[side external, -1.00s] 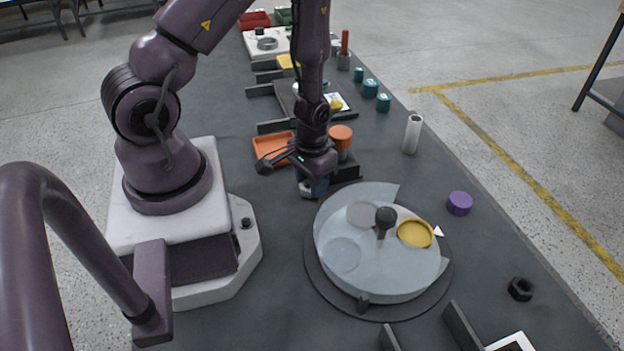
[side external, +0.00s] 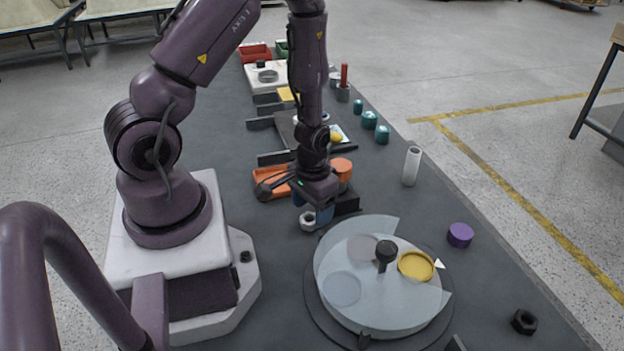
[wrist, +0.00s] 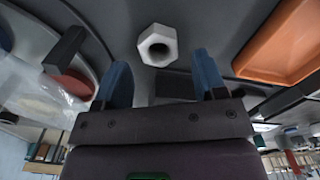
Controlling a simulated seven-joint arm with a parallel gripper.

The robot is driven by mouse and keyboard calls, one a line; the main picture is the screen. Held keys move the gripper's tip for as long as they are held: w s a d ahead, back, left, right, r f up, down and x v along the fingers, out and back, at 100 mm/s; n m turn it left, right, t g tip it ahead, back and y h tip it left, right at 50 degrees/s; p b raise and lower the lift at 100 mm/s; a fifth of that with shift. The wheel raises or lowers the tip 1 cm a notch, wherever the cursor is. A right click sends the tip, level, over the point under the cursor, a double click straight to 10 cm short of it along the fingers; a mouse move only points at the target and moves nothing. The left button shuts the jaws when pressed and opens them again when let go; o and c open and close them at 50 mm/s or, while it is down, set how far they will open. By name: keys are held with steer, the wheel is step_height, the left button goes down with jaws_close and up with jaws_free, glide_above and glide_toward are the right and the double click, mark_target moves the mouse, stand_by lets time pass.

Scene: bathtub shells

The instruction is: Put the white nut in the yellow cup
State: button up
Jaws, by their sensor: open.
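The white nut (side external: 307,220) lies on the dark bench just left of the round turntable. In the wrist view the white nut (wrist: 157,45) shows beyond the blue fingertips, roughly centred between them. My gripper (side external: 318,211) is open and empty, pointing down close beside the nut. Its two blue fingers (wrist: 162,75) are spread apart in the wrist view. The yellow cup (side external: 416,266) sits at the right of the turntable as a round yellow recess, next to a white triangular marker. Whether it touches the clear cover cannot be told.
The turntable (side external: 330,305) has a translucent cover and a black centre knob (side external: 386,250). A white cylinder (side external: 412,166), purple piece (side external: 460,235) and black nut (side external: 523,321) stand to the right.

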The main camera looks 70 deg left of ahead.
step_height(320, 180, up, 10)
step_height(320, 180, up, 13)
steer(key=m+t, duration=0.2)
steer(key=t, duration=0.1)
glide_above(312, 216)
steer(key=d, duration=0.5)
steer(key=shift+w, duration=0.4)
steer(key=s+d+r+t, duration=0.1)
steer(key=r, duration=0.2)
steer(key=s+d+r+m, duration=0.1)
steer(key=s+r, duration=0.1)
steer(key=r, duration=0.1)
steer(key=s+d+r+m+t, duration=0.1)
steer(key=s+r, duration=0.1)
steer(key=r, duration=0.1)
steer(key=shift+s+d+r+t, duration=0.1)
steer(key=shift+s+d+t, duration=0.1)
steer(key=shift+s+t, duration=0.1)
steer(key=shift+c, duration=0.5)
steer(key=shift+s+r, duration=0.15)
steer(key=shift+r, duration=0.05)
steer(key=shift+c, duration=1.2)
